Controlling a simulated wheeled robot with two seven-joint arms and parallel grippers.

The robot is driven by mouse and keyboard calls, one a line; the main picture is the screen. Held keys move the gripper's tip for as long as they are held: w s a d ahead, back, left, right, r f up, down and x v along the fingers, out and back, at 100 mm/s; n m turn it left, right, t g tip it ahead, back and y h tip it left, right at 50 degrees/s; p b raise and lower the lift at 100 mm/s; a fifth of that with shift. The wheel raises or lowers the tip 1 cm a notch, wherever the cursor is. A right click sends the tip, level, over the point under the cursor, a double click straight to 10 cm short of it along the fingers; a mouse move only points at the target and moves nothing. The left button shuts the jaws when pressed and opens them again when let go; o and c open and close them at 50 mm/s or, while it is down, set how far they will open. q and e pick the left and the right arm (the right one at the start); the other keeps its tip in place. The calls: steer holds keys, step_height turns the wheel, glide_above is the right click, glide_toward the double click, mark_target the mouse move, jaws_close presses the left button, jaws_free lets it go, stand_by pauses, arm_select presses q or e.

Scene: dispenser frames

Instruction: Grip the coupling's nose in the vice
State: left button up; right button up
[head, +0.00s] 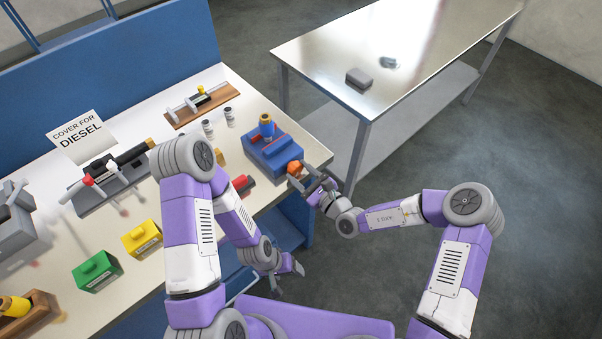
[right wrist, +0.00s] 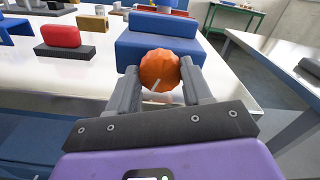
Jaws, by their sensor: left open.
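The blue vice (head: 262,158) stands at the right end of the white bench, and its body fills the top middle of the right wrist view (right wrist: 160,50). The coupling (head: 266,120), blue with a brass-coloured top, stands upright at the vice's top; its lower end is hidden. An orange knob (head: 294,168) sits on the vice's near side. My right gripper (head: 304,181) has its fingers on both sides of this knob, touching it in the right wrist view (right wrist: 160,72). My left gripper (head: 290,272) is open and empty, low beside the bench's front edge.
A red block (head: 243,184) lies left of the vice. Yellow (head: 142,238) and green (head: 97,271) blocks, a black dispenser frame (head: 105,182) and a grey machine (head: 14,222) stand further left. A steel table (head: 420,50) with a grey block is behind right.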

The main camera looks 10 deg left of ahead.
steer(key=shift+r+m+p, duration=0.15)
steer(key=shift+m+p, duration=1.25)
steer(key=shift+p, duration=0.4)
steer(key=shift+m+p, duration=0.9)
steer(key=shift+m, duration=0.2)
steer(key=shift+m+p, duration=0.7)
steer(key=shift+m, duration=0.3)
steer(key=shift+f, duration=0.2)
steer(key=o, duration=0.8)
steer(key=shift+c, duration=0.2)
steer(key=v, duration=0.7)
steer(key=shift+s+d, duration=0.2)
steer(key=shift+d, duration=0.1)
